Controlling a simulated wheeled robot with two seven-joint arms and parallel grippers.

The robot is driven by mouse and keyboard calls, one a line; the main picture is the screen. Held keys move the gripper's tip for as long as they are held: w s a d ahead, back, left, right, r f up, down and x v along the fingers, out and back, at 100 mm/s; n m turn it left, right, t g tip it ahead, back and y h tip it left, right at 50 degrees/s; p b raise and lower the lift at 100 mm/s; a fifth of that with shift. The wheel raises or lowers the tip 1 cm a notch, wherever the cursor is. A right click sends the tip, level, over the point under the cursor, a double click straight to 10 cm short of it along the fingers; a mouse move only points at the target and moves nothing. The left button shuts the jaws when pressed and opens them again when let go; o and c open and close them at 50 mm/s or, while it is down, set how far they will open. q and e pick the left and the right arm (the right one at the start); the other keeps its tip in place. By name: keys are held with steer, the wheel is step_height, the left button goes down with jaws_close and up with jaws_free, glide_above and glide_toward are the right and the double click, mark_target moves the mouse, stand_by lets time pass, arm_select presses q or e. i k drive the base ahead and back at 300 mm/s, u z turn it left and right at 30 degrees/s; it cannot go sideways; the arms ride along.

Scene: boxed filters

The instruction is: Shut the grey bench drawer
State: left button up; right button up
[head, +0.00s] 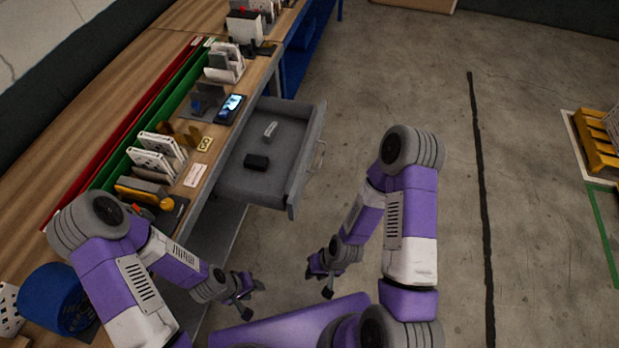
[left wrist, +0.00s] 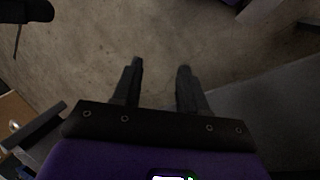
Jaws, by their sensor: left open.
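The grey bench drawer (head: 232,182) is pulled out from under the wooden bench top, with its front panel (head: 308,158) facing right. A small black box (head: 257,162) and a small light-coloured item (head: 270,129) lie inside it. My left gripper (head: 250,291) is below and in front of the drawer's near side, apart from it. In the left wrist view its two fingers (left wrist: 160,85) are spread, with bare floor between them. My right gripper (head: 320,280) is below the drawer's front right corner, also apart from it. It is too small and angled to tell its jaws.
The bench (head: 122,98) holds a phone (head: 231,107), white boxed items (head: 160,152), and green and red rails. Concrete floor right of the drawer is free, with a yellow pallet (head: 597,138) far right.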

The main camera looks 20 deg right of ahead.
mark_target(291, 152)
steer(key=z, duration=0.5)
steer(key=i, duration=0.45)
steer(key=k, duration=0.45)
steer(key=z, duration=0.8)
steer(key=k, duration=0.6)
steer(key=u, duration=0.85)
steer(key=i, duration=1)
